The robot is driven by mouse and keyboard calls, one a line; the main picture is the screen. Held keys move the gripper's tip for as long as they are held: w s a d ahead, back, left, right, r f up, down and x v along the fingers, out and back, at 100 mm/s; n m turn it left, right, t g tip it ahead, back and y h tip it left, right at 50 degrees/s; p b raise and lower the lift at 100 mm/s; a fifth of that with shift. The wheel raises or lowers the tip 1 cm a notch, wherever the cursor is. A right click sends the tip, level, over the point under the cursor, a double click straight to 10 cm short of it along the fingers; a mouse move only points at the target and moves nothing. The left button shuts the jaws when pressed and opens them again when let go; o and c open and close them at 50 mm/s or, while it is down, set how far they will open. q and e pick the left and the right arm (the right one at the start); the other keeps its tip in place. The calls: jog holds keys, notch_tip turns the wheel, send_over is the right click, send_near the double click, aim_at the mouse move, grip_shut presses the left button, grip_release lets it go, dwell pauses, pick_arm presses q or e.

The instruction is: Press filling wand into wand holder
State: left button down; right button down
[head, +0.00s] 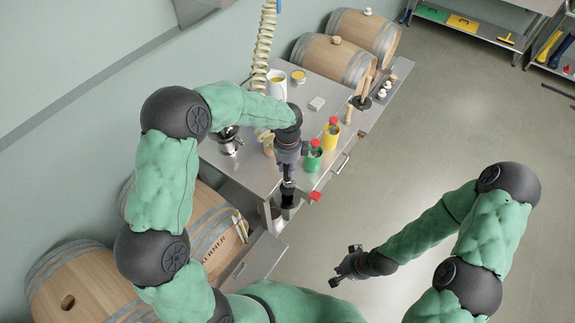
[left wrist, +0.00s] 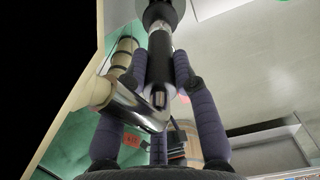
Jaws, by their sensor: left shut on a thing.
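In the head view my left gripper (head: 288,178) points down at the right front edge of the steel table. It is shut on the filling wand, whose dark lower part (head: 287,200) shows just below the fingers. A red lever or tab (head: 315,196) sticks out to the right beside it. In the left wrist view the wand (left wrist: 160,70) is a shiny metal tube with a black end, standing between the purple fingers (left wrist: 165,85). I cannot make out the wand holder for certain. My right gripper (head: 347,266) is empty over the floor, its fingers apart.
A coiled hose (head: 263,45) hangs from above.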

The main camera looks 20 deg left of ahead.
aim_at(288, 178)
pick_arm(q)
jog(key=shift+f+b, duration=1)
jog(key=shift+f, duration=0.7)
jog(key=shift+f+b, duration=0.95)
jog(key=shift+f, duration=0.75)
jog(key=c, duration=0.9)
grip_release()
notch_tip(288, 178, up, 12)
jog(key=shift+r, duration=0.1)
